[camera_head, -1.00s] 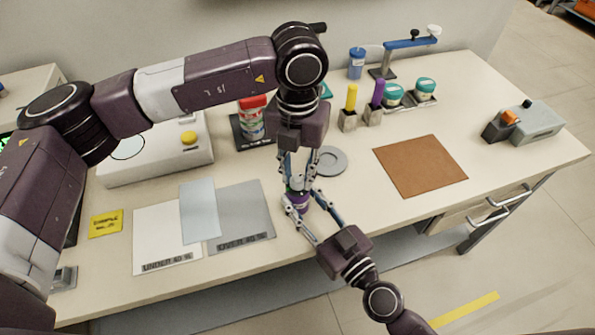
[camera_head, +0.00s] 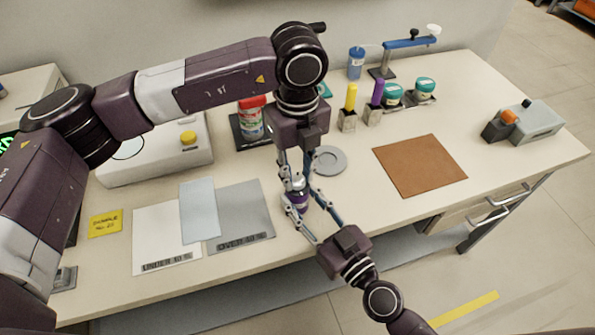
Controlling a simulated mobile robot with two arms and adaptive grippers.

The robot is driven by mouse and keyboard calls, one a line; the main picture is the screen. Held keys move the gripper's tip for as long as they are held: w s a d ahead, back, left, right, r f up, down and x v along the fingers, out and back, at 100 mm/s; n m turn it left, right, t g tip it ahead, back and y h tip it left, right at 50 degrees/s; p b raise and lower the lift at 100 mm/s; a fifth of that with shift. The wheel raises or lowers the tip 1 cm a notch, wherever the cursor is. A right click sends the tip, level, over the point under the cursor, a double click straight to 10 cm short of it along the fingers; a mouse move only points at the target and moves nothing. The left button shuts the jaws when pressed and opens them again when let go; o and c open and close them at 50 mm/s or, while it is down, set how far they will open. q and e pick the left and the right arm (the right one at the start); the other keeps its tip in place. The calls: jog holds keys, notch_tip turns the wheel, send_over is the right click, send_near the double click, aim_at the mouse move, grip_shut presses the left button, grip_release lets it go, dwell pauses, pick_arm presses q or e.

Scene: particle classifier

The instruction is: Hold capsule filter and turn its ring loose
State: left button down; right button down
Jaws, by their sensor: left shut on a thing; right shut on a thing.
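The capsule filter (camera_head: 300,200) is small, with a purple body and a pale upper part, and stands over the table near its front edge. My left gripper (camera_head: 296,178) reaches down from above and is shut on the upper part of the filter, where the ring would be. My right gripper (camera_head: 298,205) comes in from the lower right and is shut on the filter's purple body. The fingers of both grippers cover much of the filter, so the ring itself is hard to make out.
A grey round dish (camera_head: 330,160) lies just behind the grippers. A brown mat (camera_head: 420,165) is to the right, and white (camera_head: 165,235) and grey (camera_head: 242,212) labelled sheets lie to the left. A red-lidded jar (camera_head: 251,119) stands behind my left arm.

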aim_at(297, 176)
pick_arm(q)
jog(key=shift+f+n, duration=0.2)
jog(key=shift+n, duration=0.2)
pick_arm(e)
jog(key=shift+a+r, duration=0.1)
pick_arm(q)
jog(key=c, duration=1.6)
grip_release()
jog(key=shift+r, duration=0.1)
notch_tip(297, 176, up, 12)
pick_arm(e)
jog(key=c, duration=1.2)
grip_release()
